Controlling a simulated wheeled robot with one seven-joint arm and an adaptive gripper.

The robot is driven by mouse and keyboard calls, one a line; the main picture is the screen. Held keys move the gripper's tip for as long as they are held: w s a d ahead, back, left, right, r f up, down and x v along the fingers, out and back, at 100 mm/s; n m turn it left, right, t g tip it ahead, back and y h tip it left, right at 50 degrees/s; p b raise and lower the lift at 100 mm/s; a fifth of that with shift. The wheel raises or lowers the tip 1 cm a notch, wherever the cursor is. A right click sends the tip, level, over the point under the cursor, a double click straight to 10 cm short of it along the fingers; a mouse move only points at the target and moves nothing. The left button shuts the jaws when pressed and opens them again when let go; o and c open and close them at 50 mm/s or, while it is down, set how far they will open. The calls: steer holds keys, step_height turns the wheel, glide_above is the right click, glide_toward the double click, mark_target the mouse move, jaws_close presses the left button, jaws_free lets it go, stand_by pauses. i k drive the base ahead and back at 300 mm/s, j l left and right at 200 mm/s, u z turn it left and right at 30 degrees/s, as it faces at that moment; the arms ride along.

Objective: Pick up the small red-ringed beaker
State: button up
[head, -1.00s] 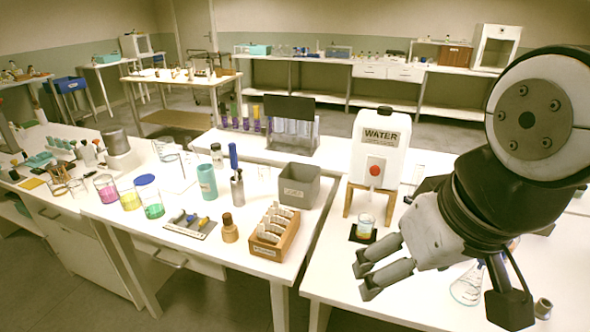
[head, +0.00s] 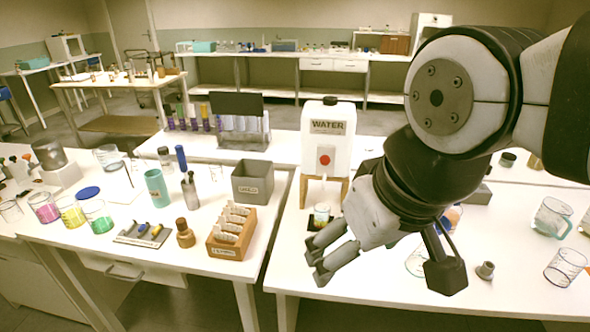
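My gripper (head: 315,266) hangs over the front left part of the right-hand table, with its two fingers apart and nothing seen between them. A small glass beaker (head: 321,213) stands under the water dispenser, just behind the fingers. A clear beaker with dark markings (head: 565,267) lies tilted at the right front. Another beaker with a teal ring or handle (head: 551,217) stands behind it. A glass vessel (head: 416,262) is partly hidden by my arm. I cannot make out a red ring on any beaker.
The white WATER dispenser (head: 328,140) sits on a wooden stand behind my gripper. On the left table are a wooden rack (head: 232,240), a grey bin (head: 252,182) and coloured beakers (head: 97,216).

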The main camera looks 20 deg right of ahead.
mark_target(322, 210)
steer(key=j+z, duration=0.35)
steer(key=j, duration=0.2)
steer(key=j+z, duration=0.35)
steer(key=j, duration=0.2)
steer(key=k+j+z, duration=0.15)
steer(key=j+z, duration=0.2)
steer(key=j, duration=0.2)
